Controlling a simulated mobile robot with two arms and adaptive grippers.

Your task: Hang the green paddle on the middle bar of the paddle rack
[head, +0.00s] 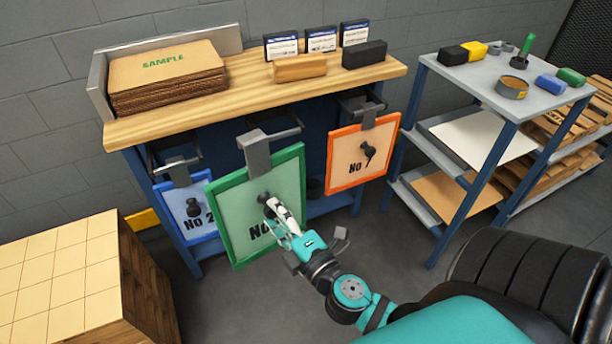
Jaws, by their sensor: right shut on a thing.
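The green paddle (283,170) is a framed board with a dark knob, dark lettering and a grey hook (255,152) at its top. My right gripper (270,205) is shut on its knob and covers part of the lettering. The paddle is upright, slightly tilted, in front of the rack under the bench. Its hook overlaps the middle bar (284,131) in the head view; I cannot tell whether it rests on it. A blue paddle (178,209) hangs on the left bar and an orange paddle (344,160) on the right bar. My left gripper is not in view.
The wooden bench top (240,92) carries a stack of sample boards (165,75), small boxes and two blocks. A grey shelf cart (500,90) stands right. A wooden crate (70,270) stands front left. Floor below the rack is clear.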

